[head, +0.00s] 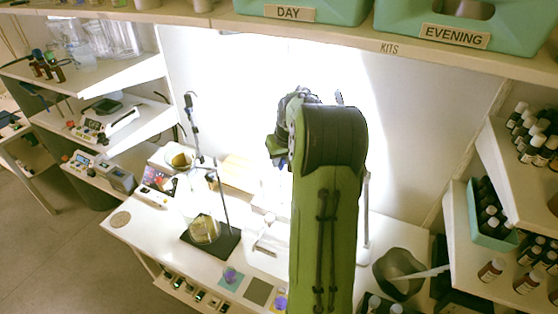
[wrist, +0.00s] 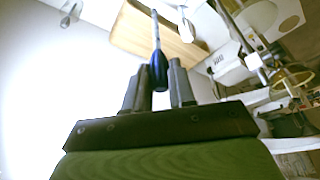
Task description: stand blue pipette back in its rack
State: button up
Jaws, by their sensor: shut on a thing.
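The blue pipette (wrist: 159,70) shows in the wrist view, with its blue bulb between my two fingers and its thin, pale stem pointing away from them. My gripper (wrist: 160,82) is shut on it. In the head view my green arm covers most of the gripper, and I cannot make out the pipette clearly. A small white stand (head: 266,243) on the bench, left of my arm, may be the rack; I cannot tell for sure. A second thin item with a dark bulb (wrist: 66,21) shows at the top left of the wrist view.
A wooden board (wrist: 150,38) lies beyond the pipette. A metal stand on a dark base (head: 228,241) with a yellowish flask (head: 204,230) is left of my arm. A grey bowl (head: 398,272) is at right. Shelves with bottles flank the bench; green bins (head: 446,28) sit overhead.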

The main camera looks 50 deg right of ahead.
jog(key=shift+s+a+r, duration=0.45)
jog(key=shift+s+a, duration=0.25)
jog(key=shift+s, duration=0.15)
jog(key=shift+w+d+f, duration=0.3)
jog(key=shift+w+f, duration=0.1)
jog(key=shift+f+b, duration=0.3)
jog(key=shift+b, duration=0.15)
notch_tip(320, 180, down, 3)
jog(key=shift+s+r+b, duration=0.15)
jog(key=shift+b, duration=1.05)
jog(key=shift+f, duration=0.35)
